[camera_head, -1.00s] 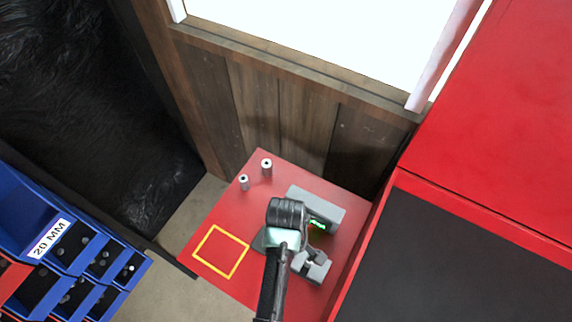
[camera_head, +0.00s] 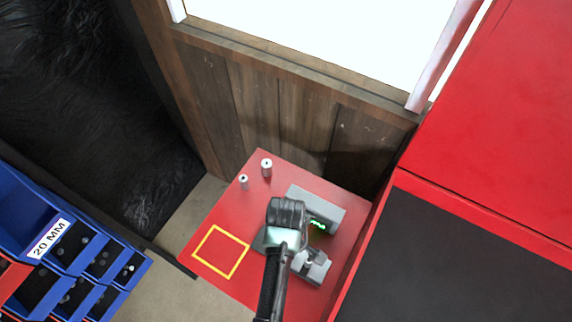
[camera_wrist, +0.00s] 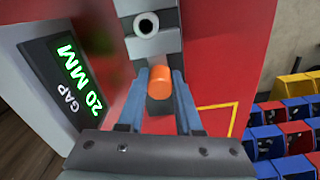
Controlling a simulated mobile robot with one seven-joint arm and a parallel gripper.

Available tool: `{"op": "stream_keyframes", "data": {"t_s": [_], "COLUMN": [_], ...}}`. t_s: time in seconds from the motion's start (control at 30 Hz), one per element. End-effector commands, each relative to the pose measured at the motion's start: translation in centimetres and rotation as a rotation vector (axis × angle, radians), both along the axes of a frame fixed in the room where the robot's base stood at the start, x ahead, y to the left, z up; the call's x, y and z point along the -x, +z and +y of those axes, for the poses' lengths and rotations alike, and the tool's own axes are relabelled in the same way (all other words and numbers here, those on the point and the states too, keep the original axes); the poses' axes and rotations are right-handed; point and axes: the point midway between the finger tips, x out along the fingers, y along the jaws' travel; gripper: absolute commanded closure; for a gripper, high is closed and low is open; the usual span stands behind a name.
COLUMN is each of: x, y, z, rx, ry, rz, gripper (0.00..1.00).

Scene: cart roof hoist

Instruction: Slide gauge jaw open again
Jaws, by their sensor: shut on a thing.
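The gauge (camera_head: 330,207) is a grey block with a green readout on the red table. In the wrist view its display (camera_wrist: 78,82) reads GAP 20 MM. An orange knob (camera_wrist: 160,82) sits on the gauge's sliding jaw. My gripper (camera_wrist: 160,72) is shut on this knob, one blue-grey finger on each side. A grey cylinder with a dark hole in its top (camera_wrist: 146,24) stands in the gauge, beyond the knob; it also shows in the head view (camera_head: 309,261). In the head view my wrist hides the knob and my fingertips.
Two more metal cylinders stand at the table's back left, one larger (camera_head: 266,167) and one smaller (camera_head: 243,182). A yellow square outline (camera_head: 221,252) is empty. Blue bins, one labelled 20 MM (camera_head: 49,239), are at the left. A red cabinet wall borders the right.

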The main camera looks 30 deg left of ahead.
Motion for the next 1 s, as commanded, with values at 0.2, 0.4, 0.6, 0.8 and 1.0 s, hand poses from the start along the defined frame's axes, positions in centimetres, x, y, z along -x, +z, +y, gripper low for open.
{"op": "stream_keyframes", "data": {"t_s": [0.2,0.4,0.6,0.8,1.0], "x": [0.0,0.0,0.0,0.0,-0.1], "y": [0.0,0.0,0.0,0.0,0.1], "z": [0.0,0.0,0.0,0.0,2.0], "rx": [0.0,0.0,-0.001,-0.001,-0.001], "ry": [0.001,0.001,0.001,0.001,0.004], "rz": [0.001,0.001,0.002,0.002,0.001], "gripper": [1.0,1.0,1.0,1.0,1.0]}}
